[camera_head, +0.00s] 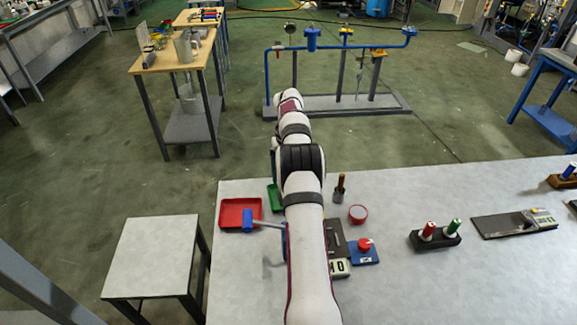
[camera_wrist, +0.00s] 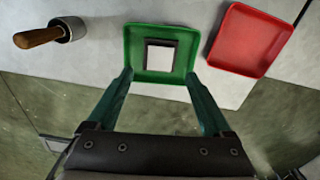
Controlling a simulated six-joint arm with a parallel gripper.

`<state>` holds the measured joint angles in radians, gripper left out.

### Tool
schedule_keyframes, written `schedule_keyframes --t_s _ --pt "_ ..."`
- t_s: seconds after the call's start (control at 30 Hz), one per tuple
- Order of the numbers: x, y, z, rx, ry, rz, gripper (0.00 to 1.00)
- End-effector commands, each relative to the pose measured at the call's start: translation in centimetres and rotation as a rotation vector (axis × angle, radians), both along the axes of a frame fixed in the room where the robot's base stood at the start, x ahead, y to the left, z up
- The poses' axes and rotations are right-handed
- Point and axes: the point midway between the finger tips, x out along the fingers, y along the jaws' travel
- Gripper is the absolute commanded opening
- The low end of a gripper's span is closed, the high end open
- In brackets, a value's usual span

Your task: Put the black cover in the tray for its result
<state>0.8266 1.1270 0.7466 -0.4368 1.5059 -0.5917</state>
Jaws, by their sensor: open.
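In the wrist view a small square piece with a dark rim and a white face (camera_wrist: 160,56) lies in the green tray (camera_wrist: 134,40). I cannot tell for sure that it is the black cover. My gripper (camera_wrist: 159,76) is open, its two green fingers apart at the near side of the green tray, with nothing between them. The red tray (camera_wrist: 228,37) is just right of the green one. In the head view the red tray (camera_head: 228,214) stands left of my arm, and the green tray (camera_head: 273,197) is partly behind it. My gripper is hidden there.
A wooden-handled tool (camera_head: 340,187) stands right of my arm; it also shows in the wrist view (camera_wrist: 40,37). Near it are a red round dish (camera_head: 358,213) and a blue box with a red knob (camera_head: 364,252). A blue-headed piece (camera_head: 249,219) overlaps the red tray.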

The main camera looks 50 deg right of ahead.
Motion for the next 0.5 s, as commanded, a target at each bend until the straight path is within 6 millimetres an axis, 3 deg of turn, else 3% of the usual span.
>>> schedule_keyframes --t_s 0.1,0.2,0.4,0.47,0.5 --pt "0.0 0.0 2.9 -0.002 -0.001 -0.001 0.84" --pt "0.0 -0.1 4.5 -0.002 -0.001 0.0 0.84" --pt "0.0 0.1 5.5 0.001 0.001 0.001 0.84" --pt "0.4 0.9 6.2 0.001 -0.002 0.007 0.84" --pt "1.0 2.4 7.3 0.004 -0.005 0.017 0.84"
